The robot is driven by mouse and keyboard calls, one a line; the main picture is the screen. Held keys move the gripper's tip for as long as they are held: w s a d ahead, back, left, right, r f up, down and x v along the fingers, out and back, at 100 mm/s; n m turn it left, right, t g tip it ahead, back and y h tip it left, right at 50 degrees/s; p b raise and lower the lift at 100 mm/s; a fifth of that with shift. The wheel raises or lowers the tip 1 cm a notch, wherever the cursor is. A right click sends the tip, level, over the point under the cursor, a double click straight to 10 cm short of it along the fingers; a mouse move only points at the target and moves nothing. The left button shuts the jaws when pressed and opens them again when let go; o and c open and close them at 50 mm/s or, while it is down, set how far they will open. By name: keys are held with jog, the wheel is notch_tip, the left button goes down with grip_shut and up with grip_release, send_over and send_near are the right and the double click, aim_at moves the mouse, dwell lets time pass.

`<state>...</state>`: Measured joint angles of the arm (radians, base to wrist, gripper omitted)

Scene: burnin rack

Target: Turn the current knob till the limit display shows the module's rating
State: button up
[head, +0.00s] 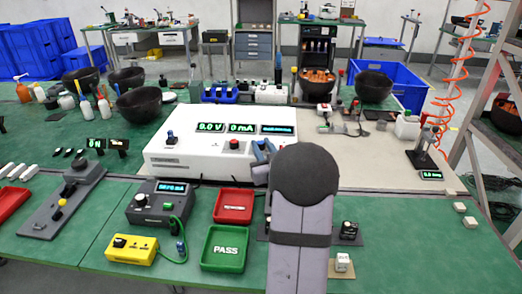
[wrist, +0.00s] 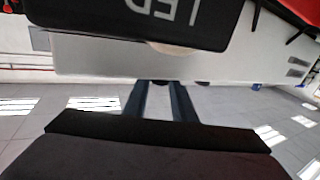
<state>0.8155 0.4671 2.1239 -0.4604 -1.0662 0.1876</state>
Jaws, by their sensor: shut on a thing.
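The white power unit (head: 190,160) stands on the bench, with green readouts of 0.0 V (head: 210,127) and 0 mA (head: 241,128). To their right is a limit display (head: 277,129) with blue characters too small to read. My gripper (head: 262,152) is at the right end of the unit's front, shut on the current knob, which its fingers and my arm hide. In the wrist view the fingers (wrist: 163,95) reach up to the unit's pale face (wrist: 100,55). A black block (wrist: 150,20) with upside-down LED lettering is above. I cannot read a module rating.
A red tray (head: 233,191) and a green PASS tray (head: 205,262) lie in front of the unit. A grey meter box (head: 140,216) and a yellow box (head: 118,253) stand to their left. A red button (head: 235,145) is left of my gripper.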

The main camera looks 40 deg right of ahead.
jog(key=shift+s+d+n+t+y, duration=0.1)
jog(key=shift+d+n+t+y, duration=0.15)
jog(key=shift+n+t+y, duration=0.45)
jog(key=shift+r+y, duration=0.1)
jog(key=shift+y, duration=0.4)
jog(key=o, duration=1.1)
jog(key=shift+c, duration=0.2)
jog(key=shift+a, duration=0.1)
jog(key=b+v, duration=0.1)
jog(key=v, duration=0.6)
jog(key=shift+s+r, duration=0.1)
jog(key=shift+r, duration=0.05)
